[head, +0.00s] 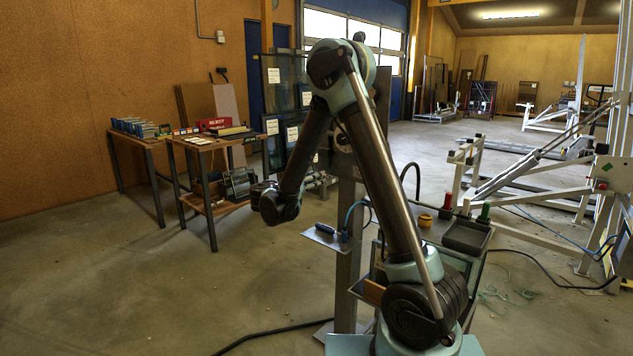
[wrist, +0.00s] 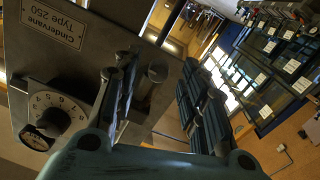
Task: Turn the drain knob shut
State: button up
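A grey metal panel (wrist: 62,62) labelled "Cindervane Type 250" fills the left of the wrist view, tilted in the picture. A round numbered dial (wrist: 57,108) sits on it, with a dark-and-white gauge-like face (wrist: 38,137) beside it. A short metal cylinder with a rounded cap (wrist: 157,73) stands out near the panel's right edge; I cannot tell whether this or the dial is the drain knob. My gripper (wrist: 160,85) is open, its dark fingers apart, with the cylinder seen between them. No contact is visible. In the head view my fingers cannot be made out.
A dark tray (head: 466,236) and a red-topped bottle (head: 447,203) stand right of the post (head: 348,250). Workbenches (head: 215,140) stand left, glass panes (head: 290,75) behind. Floor at front left is mostly clear, crossed by a black cable (head: 270,332).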

jog(key=shift+w+d, duration=0.35)
jog(key=shift+w, duration=0.05)
grip_shut()
jog(key=shift+n, duration=0.3)
jog(key=n+t, duration=0.1)
jog(key=n, duration=1.6)
jog(key=shift+f+n, duration=0.1)
jog(key=shift+n, duration=0.3)
